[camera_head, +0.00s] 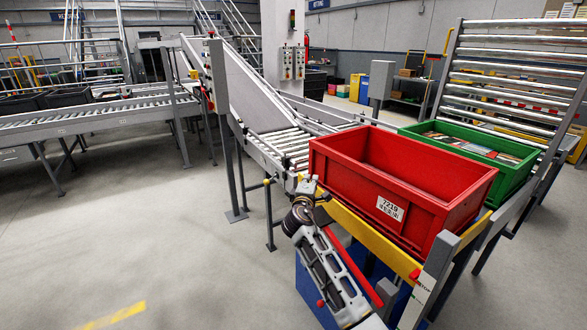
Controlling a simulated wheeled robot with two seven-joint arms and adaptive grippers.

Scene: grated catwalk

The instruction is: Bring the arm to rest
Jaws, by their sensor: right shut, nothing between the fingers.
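My right arm (335,275) reaches up from the bottom edge, in front of the conveyor's near end. Its gripper (312,186) is small in the view, beside the lower left corner of the red crate. It is shut and empty; I cannot tell whether it touches the crate or the conveyor edge. My left gripper is not in view.
The red crate (345,188) looks empty and bears a white label. Behind it a green crate (513,171) holds several flat items. Both stand at the roller conveyor's (285,148) end, by a yellow rail (370,236). Open floor (150,240) lies left.

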